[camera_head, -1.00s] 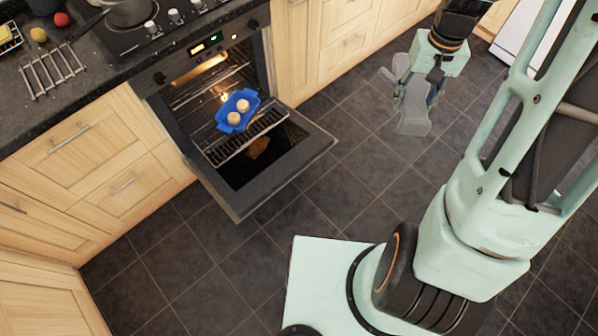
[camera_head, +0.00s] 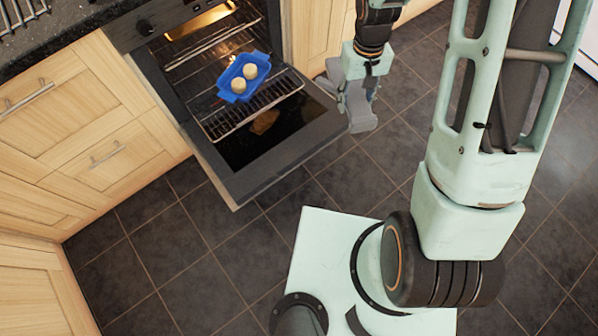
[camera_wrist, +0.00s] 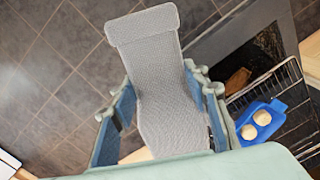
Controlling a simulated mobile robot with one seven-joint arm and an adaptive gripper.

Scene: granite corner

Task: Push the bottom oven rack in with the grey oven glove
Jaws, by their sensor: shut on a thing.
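The grey oven glove (camera_wrist: 165,85) is held between the fingers of my gripper (camera_wrist: 160,120), which is shut on it. In the head view the glove (camera_head: 360,108) hangs below my gripper (camera_head: 352,88), near the outer right corner of the open oven door (camera_head: 305,140). The bottom oven rack (camera_head: 250,108) is pulled out over the door. It also shows at the right of the wrist view (camera_wrist: 280,85). My gripper is to the right of the rack and apart from it.
A blue dish (camera_head: 243,78) with two round pale items sits in the oven area by the rack. A brown patch (camera_head: 264,122) shows on the inside of the lowered door. Wooden cabinets (camera_head: 100,110) flank the oven. The tiled floor (camera_head: 170,240) in front is clear.

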